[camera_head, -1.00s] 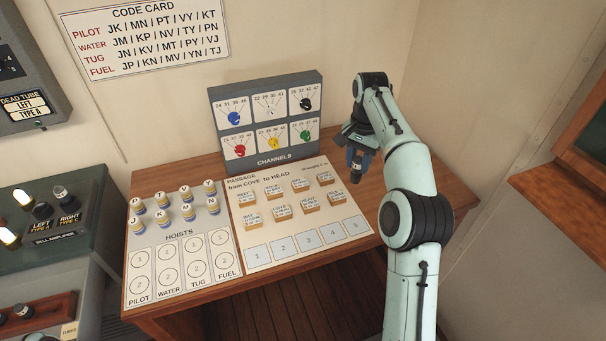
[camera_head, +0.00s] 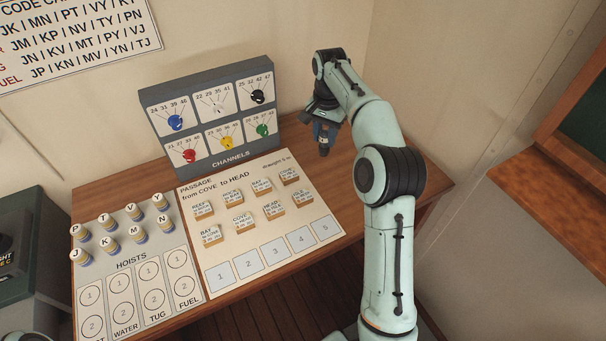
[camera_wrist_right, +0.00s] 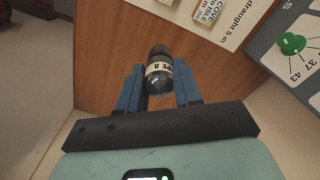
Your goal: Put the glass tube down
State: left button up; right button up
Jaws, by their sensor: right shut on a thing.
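The glass tube (camera_wrist_right: 159,72) is dark with a pale lettered band, and shows in the right wrist view between the two blue fingers. My right gripper (camera_wrist_right: 159,88) is shut on it. In the head view my right gripper (camera_head: 324,140) points down over the back right part of the wooden desk (camera_head: 345,185), right of the channels panel. The tube's dark end (camera_head: 323,152) shows just below the fingers. I cannot tell exactly how high it is above the desk. My left gripper is not in view.
The channels panel (camera_head: 206,157) with coloured knobs stands at the back of the desk. The passage board (camera_head: 228,238) carries several small blocks. The hoists board (camera_head: 138,263) with several lettered pegs lies left of it. Bare wood lies right of the passage board.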

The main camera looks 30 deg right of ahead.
notch_tip(320, 180, down, 16)
jog(key=shift+w+f, duration=0.1)
dwell(0.5)
jog(key=o, duration=1)
jog(key=shift+f, duration=0.15)
